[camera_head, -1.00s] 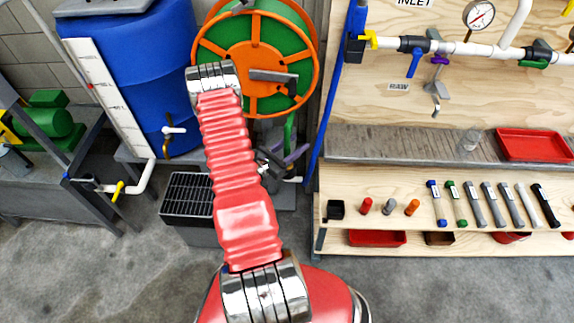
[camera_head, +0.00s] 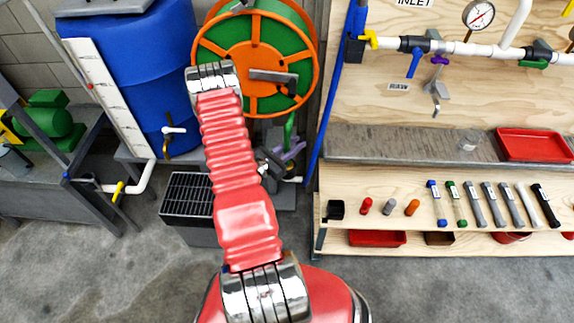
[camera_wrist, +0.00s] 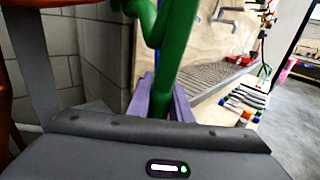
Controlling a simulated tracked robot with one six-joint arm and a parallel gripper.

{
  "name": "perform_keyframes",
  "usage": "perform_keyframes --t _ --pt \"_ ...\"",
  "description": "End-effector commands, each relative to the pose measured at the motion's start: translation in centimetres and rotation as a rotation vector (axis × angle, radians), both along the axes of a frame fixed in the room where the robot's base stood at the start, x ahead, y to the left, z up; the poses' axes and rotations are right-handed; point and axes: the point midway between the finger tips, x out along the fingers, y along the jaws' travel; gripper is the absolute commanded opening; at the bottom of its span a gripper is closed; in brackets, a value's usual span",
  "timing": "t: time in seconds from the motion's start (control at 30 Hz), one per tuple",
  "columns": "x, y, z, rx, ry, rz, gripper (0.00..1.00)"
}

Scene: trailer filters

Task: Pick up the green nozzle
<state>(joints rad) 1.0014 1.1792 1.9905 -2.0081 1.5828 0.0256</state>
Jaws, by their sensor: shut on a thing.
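The green nozzle (camera_head: 288,130) hangs upright just below the hose reel, small in the head view. In the wrist view the green nozzle (camera_wrist: 178,45) is large and runs from the top edge down between my purple fingers. My gripper (camera_wrist: 163,103) is shut on its lower part, one finger on each side. In the head view my gripper (camera_head: 291,150) shows as small purple fingers, partly hidden behind my arm. The nozzle's top is cut off in the wrist view.
The orange-and-green hose reel (camera_head: 254,62) is above the nozzle, with a blue barrel (camera_head: 140,75) to its left. A black grated crate (camera_head: 187,198) stands on the floor below. A wooden bench (camera_head: 390,180) with several tools is at the right. Open floor lies in front.

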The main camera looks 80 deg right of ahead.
Motion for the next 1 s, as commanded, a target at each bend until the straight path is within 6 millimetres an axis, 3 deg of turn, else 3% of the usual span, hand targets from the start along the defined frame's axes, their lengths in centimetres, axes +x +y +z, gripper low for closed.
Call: perform_keyframes --t 0.7,1.0 --pt "0.0 0.0 0.1 -0.001 0.001 -0.001 0.0" --pt "0.0 -0.1 2.0 -0.003 -0.001 -0.001 0.0"
